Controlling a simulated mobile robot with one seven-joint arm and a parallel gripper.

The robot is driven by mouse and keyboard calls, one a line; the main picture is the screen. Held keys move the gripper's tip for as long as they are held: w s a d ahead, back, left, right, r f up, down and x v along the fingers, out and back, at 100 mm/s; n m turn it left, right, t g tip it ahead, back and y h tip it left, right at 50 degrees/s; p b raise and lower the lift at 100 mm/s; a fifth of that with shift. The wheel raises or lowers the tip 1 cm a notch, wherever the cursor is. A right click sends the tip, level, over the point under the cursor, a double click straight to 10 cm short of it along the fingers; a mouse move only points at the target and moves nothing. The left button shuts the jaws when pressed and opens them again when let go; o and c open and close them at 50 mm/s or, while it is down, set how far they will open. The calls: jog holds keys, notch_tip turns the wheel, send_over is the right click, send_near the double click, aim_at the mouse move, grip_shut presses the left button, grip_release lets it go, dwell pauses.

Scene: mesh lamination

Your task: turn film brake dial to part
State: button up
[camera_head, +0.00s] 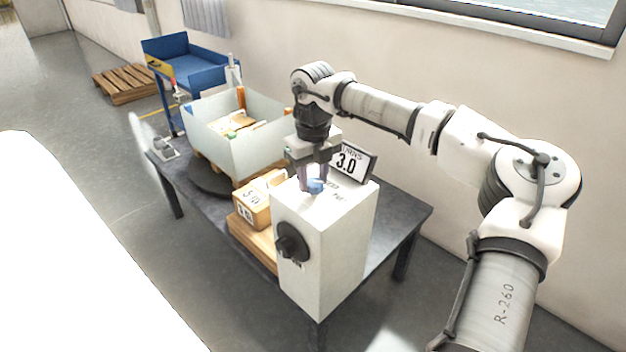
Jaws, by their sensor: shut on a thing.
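A white box-shaped unit (345,250) stands at the near end of a dark table. A small blue dial (316,186) sits on its top face. My gripper (315,184) points straight down from above and is shut on the blue dial, its fingers on either side. The fingers partly hide the dial and the printed marks around it, so its setting cannot be read. A black knob (292,242) is on the unit's front face. A tilted sign (353,162) reading 3.0 stands behind the dial, partly hidden by my gripper.
A wooden box (252,212) with printed labels sits left of the unit. A blue cart (190,70) and a pallet (124,84) are behind. The dark tabletop (395,212) is bare at right.

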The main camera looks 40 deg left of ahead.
aim_at(314, 181)
jog(key=shift+m+b, duration=0.3)
jog(key=shift+m, duration=0.8)
jog(key=o, duration=1)
notch_tip(314, 181, up, 14)
jog(key=shift+b, duration=0.45)
jog(key=shift+f, duration=0.1)
